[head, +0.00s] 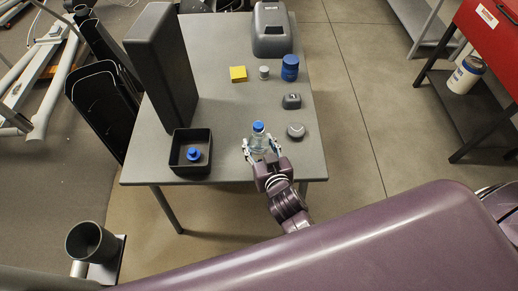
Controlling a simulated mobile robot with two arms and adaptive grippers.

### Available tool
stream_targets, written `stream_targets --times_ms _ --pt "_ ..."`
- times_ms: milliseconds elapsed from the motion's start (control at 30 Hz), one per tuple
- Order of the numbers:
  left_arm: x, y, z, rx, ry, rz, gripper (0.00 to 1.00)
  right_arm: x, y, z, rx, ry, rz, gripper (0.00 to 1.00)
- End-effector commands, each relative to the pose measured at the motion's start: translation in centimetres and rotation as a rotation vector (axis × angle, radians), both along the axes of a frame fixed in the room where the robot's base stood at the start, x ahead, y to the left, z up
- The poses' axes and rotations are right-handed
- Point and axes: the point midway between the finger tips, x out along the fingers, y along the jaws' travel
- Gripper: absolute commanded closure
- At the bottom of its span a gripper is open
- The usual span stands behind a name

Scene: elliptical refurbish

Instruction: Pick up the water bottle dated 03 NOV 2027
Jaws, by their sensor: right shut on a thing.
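A clear water bottle with a blue cap (258,133) stands upright near the front edge of the grey table. My right gripper (261,149) is shut on this bottle, with one finger on each side of it. A second blue-capped item, perhaps another bottle (194,154), is inside the dark open box at the table's front left. No date can be read on either one at this size. My left gripper is not in view.
The dark box (176,165) sits on the grey table (225,120), in front of a tall dark panel (163,65). A grey machine (271,32) is at the back.

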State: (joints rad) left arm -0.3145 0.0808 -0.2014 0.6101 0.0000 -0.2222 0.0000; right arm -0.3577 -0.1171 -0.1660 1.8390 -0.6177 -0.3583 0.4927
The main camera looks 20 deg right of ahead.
Motion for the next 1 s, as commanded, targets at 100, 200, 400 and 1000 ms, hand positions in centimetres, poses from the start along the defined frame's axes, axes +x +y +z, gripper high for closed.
stream_targets --times_ms 100,200,400,1000 --pt "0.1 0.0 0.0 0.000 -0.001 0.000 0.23 -0.1 0.0 -0.2 0.000 0.005 -0.001 0.80" --pt "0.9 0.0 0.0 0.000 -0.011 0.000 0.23 -0.1 0.0 -0.3 0.000 0.007 -0.001 0.91" --pt "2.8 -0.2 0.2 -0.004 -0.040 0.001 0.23 -0.1 0.0 -0.2 0.000 0.004 0.000 0.98" --pt "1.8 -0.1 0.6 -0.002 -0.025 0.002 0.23 0.1 0.0 7.7 0.002 -0.008 -0.001 0.98"
